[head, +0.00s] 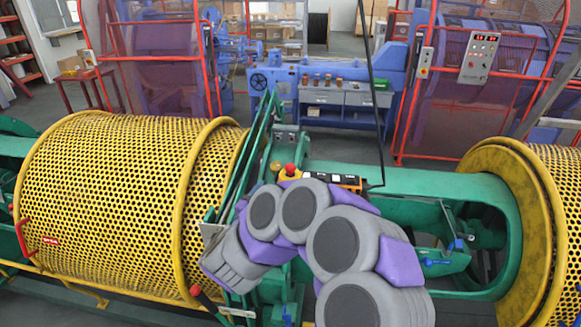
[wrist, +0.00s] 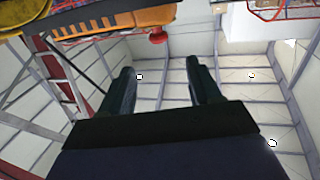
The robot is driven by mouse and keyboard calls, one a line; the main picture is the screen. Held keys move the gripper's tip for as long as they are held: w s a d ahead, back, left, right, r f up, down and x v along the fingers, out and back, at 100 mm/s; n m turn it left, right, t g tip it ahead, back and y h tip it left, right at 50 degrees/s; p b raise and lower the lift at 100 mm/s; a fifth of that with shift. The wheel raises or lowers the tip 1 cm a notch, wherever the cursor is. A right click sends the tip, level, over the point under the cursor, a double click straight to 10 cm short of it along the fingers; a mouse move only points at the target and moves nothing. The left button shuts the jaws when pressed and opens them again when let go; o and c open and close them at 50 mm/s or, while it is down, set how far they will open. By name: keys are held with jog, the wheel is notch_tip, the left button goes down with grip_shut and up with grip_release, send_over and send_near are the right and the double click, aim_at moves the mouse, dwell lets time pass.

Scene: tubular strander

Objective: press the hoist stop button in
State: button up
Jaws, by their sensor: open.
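The orange and black hoist pendant (head: 340,180) hangs on a black cable behind my arm in the head view. In the wrist view the pendant (wrist: 120,22) crosses the top left. A red mushroom button (wrist: 157,36) sticks out from its lower edge, out past my fingertips and apart from them. My gripper (wrist: 163,76) is open and empty, its two dark fingers spread.
Yellow perforated drums (head: 120,195) flank the green machine frame (head: 420,185). A blue workbench (head: 340,95) and red-framed guards stand behind. The pendant's cable (head: 372,80) runs upward.

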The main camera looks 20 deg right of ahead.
aim_at(290, 170)
jog(key=x, duration=0.6)
jog(key=b+x, duration=0.1)
jog(key=x, duration=0.5)
jog(key=shift+s+d+f, duration=0.15)
jog(key=shift+s+d, duration=0.05)
jog(key=shift+d, duration=0.1)
jog(key=shift+w+d, duration=0.2)
jog(key=shift+w, duration=0.3)
jog(key=shift+w+a+r, duration=0.15)
jog(key=shift+a+r, duration=0.1)
jog(key=shift+a, duration=0.1)
jog(key=shift+d+f, duration=0.1)
jog(key=shift+d, duration=0.3)
jog(key=shift+c, duration=1.1)
jog(key=shift+d, duration=0.2)
jog(key=shift+c, duration=1.4)
jog(key=shift+a, duration=0.35)
grip_shut()
